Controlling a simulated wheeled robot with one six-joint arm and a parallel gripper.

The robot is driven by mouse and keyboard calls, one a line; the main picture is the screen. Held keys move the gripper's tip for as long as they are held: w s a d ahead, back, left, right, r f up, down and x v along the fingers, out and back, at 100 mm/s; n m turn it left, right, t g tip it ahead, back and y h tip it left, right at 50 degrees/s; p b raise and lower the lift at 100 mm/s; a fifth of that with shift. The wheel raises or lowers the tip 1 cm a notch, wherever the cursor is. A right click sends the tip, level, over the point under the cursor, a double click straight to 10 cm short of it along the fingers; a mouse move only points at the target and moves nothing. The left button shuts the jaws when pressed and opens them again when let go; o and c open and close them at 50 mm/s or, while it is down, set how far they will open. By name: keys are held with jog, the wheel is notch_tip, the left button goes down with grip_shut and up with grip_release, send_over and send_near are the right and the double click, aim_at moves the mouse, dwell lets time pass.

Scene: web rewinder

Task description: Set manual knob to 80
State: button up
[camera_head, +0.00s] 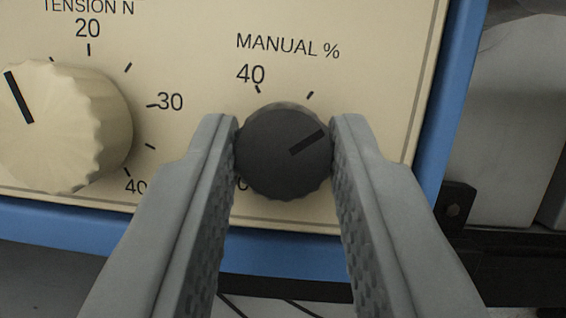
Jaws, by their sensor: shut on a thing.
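The manual knob (284,160) is a dark grey round knob under the label "MANUAL %" (287,46) on a cream panel. Its black pointer mark points up and to the right. The number 40 (250,74) shows above it to the upper left, with tick marks at its top. A partly covered 0 shows at its lower left; the other scale numbers are hidden behind my fingers. My gripper (284,148) is shut on the manual knob, one grey finger touching each side.
A large cream tension knob (62,126) stands out from the panel (200,30) to the left, close to my left finger. A blue frame (455,100) edges the panel at the right and below. Grey and black machine parts lie beyond the right edge.

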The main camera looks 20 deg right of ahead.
jog(key=o, duration=1)
jog(key=shift+s, duration=0.1)
jog(key=v, duration=1.7)
jog(key=shift+a+f, duration=0.15)
